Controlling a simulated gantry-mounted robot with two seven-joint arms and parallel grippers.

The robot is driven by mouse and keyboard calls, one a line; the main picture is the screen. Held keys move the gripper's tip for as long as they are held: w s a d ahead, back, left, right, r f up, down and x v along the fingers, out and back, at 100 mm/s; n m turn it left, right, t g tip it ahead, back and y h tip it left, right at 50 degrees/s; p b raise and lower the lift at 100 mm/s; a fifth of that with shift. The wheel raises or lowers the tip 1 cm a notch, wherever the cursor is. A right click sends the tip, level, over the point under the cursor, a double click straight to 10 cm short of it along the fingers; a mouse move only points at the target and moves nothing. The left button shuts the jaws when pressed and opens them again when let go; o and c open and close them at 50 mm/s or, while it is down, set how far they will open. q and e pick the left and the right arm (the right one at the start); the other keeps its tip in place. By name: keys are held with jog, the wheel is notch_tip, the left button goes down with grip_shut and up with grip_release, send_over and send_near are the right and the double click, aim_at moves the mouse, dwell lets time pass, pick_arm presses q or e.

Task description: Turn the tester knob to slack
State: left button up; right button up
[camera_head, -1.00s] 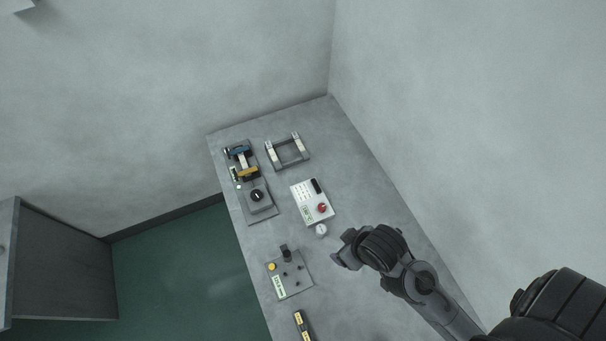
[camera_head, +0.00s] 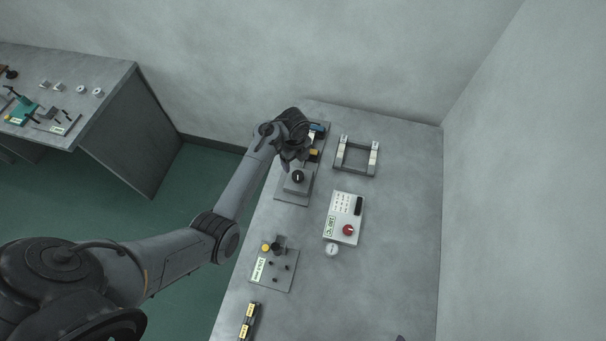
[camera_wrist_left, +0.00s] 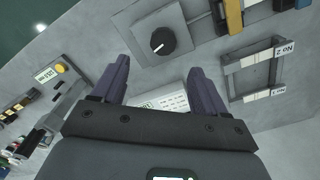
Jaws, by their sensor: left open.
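The tester's black round knob (camera_head: 298,177) sits on a grey box on a plate near the table's left edge. In the left wrist view the knob (camera_wrist_left: 162,42) shows a white pointer mark toward the lower left of that picture. Blue and yellow parts (camera_head: 314,152) stand on the same plate, partly hidden by my left gripper (camera_head: 299,160). That gripper is just above and behind the knob in the head view. In the wrist view its two dark fingers (camera_wrist_left: 158,62) are wide apart and empty, with the knob beyond their tips.
The table's right side is mostly clear. Another bench (camera_head: 120,95) stands left.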

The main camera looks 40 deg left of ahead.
aim_at(297, 175)
pick_arm(q)
jog(key=f, duration=0.3)
jog(key=f+b, duration=0.1)
jog(key=f, duration=0.6)
jog(key=shift+w+d+f+b, duration=0.15)
jog(key=shift+w+b, duration=0.1)
jog(key=shift+b, duration=0.15)
jog(key=c, duration=1.1)
jog(key=shift+o, duration=0.2)
